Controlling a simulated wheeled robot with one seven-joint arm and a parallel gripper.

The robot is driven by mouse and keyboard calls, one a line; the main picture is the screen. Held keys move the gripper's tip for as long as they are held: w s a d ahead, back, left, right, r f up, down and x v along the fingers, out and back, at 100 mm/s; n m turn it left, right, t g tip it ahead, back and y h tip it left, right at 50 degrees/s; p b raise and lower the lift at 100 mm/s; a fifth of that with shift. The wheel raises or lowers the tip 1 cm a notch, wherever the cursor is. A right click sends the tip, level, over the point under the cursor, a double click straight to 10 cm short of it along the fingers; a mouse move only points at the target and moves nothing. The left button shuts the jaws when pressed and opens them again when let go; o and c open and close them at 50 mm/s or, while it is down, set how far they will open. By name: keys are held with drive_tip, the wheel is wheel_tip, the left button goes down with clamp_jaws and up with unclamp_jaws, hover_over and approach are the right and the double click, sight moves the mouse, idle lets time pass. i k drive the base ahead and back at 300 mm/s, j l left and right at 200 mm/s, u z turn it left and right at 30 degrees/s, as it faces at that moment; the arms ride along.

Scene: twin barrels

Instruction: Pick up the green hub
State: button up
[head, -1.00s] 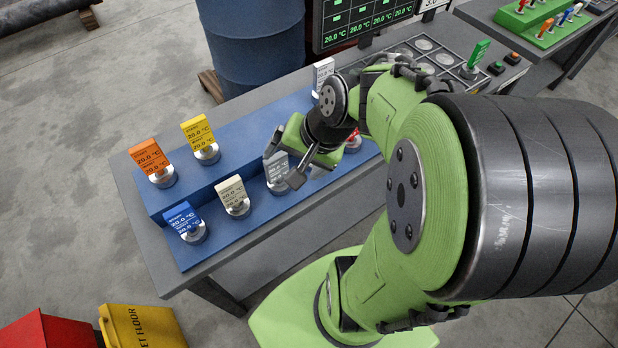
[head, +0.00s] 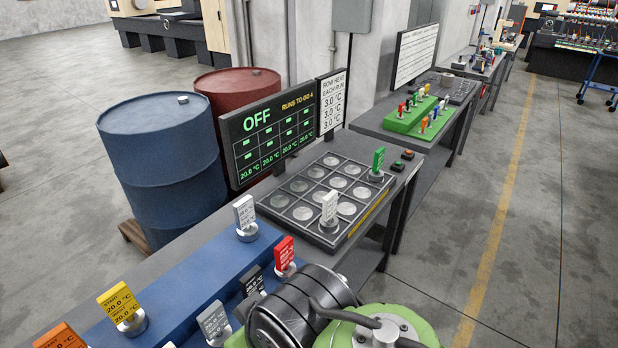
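The green hub (head: 379,160) is a green upright tag on a round metal base. It stands at the back right corner of a dark gridded tray (head: 298,222) with round pale wells, on the grey bench. My arm shows at the bottom of the head view, to the front left of the green hub and well apart from it. My gripper's fingers are out of view or hidden, so I cannot see whether they hold anything.
A white hub (head: 329,207) stands on the same tray. A blue stepped rack (head: 185,275) holds several hubs, including yellow, red, grey and white. An OFF display (head: 265,125) and barrels stand behind. Buttons (head: 400,163) sit right of the green hub.

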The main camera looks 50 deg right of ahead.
sight(376, 175)
drive_tip(key=z, duration=2)
drive_tip(key=i+l+u, duration=0.2)
drive_tip(key=u, duration=0.15)
drive_tip(key=i+l+u, duration=0.5)
drive_tip(key=l+u, duration=0.2)
drive_tip(key=i+l+u, duration=0.15)
drive_tip(key=l+u, duration=0.25)
drive_tip(key=i+l+u, duration=0.1)
drive_tip(key=l+u, duration=0.6)
drive_tip(key=l, duration=0.15)
